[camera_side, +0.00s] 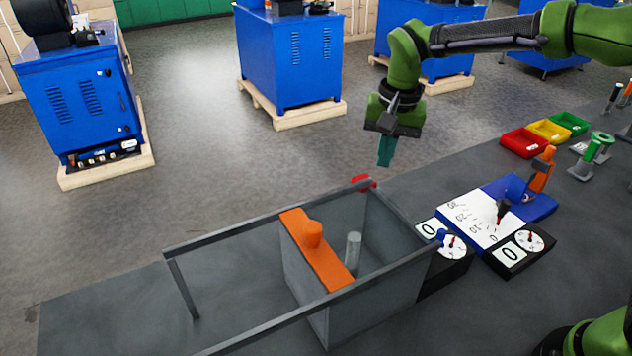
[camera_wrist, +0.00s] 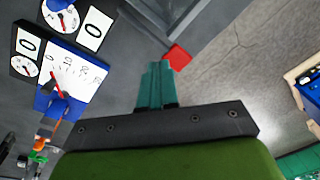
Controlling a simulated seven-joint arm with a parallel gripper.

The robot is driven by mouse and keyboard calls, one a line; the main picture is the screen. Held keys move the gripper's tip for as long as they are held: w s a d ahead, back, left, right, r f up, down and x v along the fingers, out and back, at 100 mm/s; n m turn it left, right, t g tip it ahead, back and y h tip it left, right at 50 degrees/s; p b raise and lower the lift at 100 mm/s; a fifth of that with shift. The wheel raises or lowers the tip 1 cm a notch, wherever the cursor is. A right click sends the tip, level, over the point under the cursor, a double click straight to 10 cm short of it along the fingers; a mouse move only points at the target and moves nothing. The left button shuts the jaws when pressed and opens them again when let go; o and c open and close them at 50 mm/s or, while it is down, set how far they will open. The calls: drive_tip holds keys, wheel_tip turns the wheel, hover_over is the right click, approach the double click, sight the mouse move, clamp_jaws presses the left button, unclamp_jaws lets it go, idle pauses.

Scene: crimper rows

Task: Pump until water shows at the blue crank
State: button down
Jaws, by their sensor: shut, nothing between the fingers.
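My gripper (camera_side: 385,152) hangs above the far edge of the bench, beyond the grey open-topped box (camera_side: 395,222). Its teal fingers are together and empty; they also show in the wrist view (camera_wrist: 157,75). A small blue knob (camera_side: 440,236), perhaps the blue crank, sits by a white dial (camera_side: 453,247) at the box's right side. A red tab (camera_side: 363,182) is at the box's far corner, apart from my fingers; it also shows in the wrist view (camera_wrist: 178,57). I cannot make out water in the box.
An orange plate with a knob (camera_side: 315,250) and a grey post (camera_side: 353,248) stand at the box, with long grey rails to the left. A white scale board (camera_side: 478,216), a second dial (camera_side: 529,241) and coloured bins (camera_side: 548,131) lie right.

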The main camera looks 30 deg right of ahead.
drive_tip(key=w, duration=0.1)
drive_tip(key=w+a+f+m, duration=0.1)
drive_tip(key=w+m, duration=0.1)
drive_tip(key=shift+w+a+f+g+h, duration=0.25)
drive_tip(key=shift+w+g+h, duration=0.05)
drive_tip(key=shift+w+h, duration=0.1)
drive_tip(key=r+m, duration=0.1)
drive_tip(key=m, duration=0.1)
drive_tip(key=w+r+m, duration=0.1)
drive_tip(key=m, duration=0.1)
drive_tip(key=shift+h, duration=0.3)
drive_tip(key=shift+w+d+f, duration=0.1)
drive_tip(key=shift+d+f, duration=0.1)
drive_tip(key=shift+f, duration=1.55)
drive_tip(key=shift+w+d+f, duration=0.1)
drive_tip(key=shift+d+f, duration=0.1)
drive_tip(key=shift+f, duration=1.5)
